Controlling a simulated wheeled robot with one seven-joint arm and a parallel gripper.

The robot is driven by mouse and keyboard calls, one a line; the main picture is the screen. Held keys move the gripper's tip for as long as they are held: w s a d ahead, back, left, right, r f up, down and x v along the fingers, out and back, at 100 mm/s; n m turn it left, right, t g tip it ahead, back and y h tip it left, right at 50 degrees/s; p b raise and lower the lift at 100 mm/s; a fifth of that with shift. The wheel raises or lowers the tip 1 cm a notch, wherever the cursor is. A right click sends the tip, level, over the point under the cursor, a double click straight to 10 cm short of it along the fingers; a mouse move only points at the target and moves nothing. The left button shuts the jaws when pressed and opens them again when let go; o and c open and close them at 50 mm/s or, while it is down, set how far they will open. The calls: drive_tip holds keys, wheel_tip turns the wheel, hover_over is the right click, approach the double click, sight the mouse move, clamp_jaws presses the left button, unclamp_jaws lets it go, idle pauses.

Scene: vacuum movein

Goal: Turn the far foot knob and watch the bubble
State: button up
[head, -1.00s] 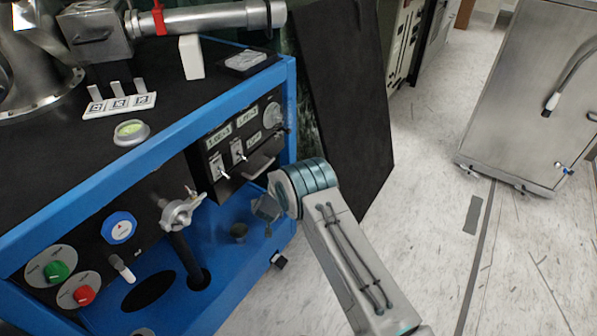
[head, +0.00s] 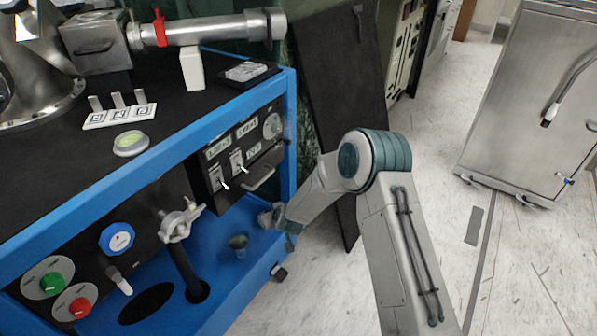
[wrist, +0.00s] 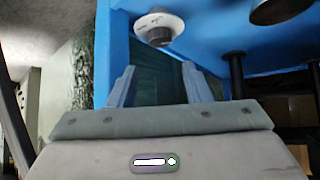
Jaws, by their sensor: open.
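The round bubble level (head: 131,143) with yellow-green fluid sits on the dark top of the blue-framed cart (head: 245,98); its bubble is too small to place. A small dark knob (head: 237,242) stands on the cart's lower blue deck. My gripper (head: 272,217) is at the cart's right end, just right of that knob and above it in the picture; its fingers are hard to make out there. In the wrist view my gripper (wrist: 160,80) is open and empty. A white disc with a grey knob (wrist: 160,32) lies beyond the fingertips, apart from them; I cannot tell whether it is the dark knob.
A clamp handle on a post (head: 180,222) stands left of the gripper. A switch panel (head: 238,160) overhangs the deck. A dark board (head: 335,100) leans behind the arm. Dark posts (wrist: 236,75) show at right in the wrist view. Floor (head: 425,165) is open to the right.

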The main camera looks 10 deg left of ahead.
drive_tip(key=s+d+r+p, duration=0.1)
drive_tip(key=d+r+p, duration=0.3)
drive_tip(key=r, duration=0.6)
drive_tip(key=s+d+r+g+p, duration=0.1)
drive_tip(key=d+r+p, duration=0.3)
drive_tip(key=r, duration=0.6)
drive_tip(key=shift+s+r+h+p, duration=0.15)
drive_tip(key=shift+s+h+p, duration=0.05)
drive_tip(key=shift+h+p, duration=0.1)
drive_tip(key=shift+d, duration=0.1)
drive_tip(key=shift+o, duration=1.3)
drive_tip(key=a+f+m+t+h+b, duration=0.15)
drive_tip(key=a+f+b, duration=0.3)
drive_tip(key=f, duration=0.45)
drive_tip(key=a+f+m+t+b, duration=0.1)
drive_tip(key=a+f+m+b, duration=0.15)
drive_tip(key=a+f, duration=0.45)
drive_tip(key=shift+n, duration=0.4)
drive_tip(key=w+f+b, duration=0.2)
drive_tip(key=f, duration=0.1)
drive_tip(key=w+f+b, duration=0.2)
drive_tip(key=w+f, duration=0.1)
drive_tip(key=f, duration=0.1)
drive_tip(key=w+f+b, duration=0.2)
drive_tip(key=f, duration=0.2)
drive_tip(key=shift+w+a, duration=0.15)
drive_tip(key=shift+a, duration=0.2)
drive_tip(key=shift+w+a+f+b, duration=0.2)
drive_tip(key=shift+w+f+b, duration=0.2)
drive_tip(key=shift+w, duration=0.2)
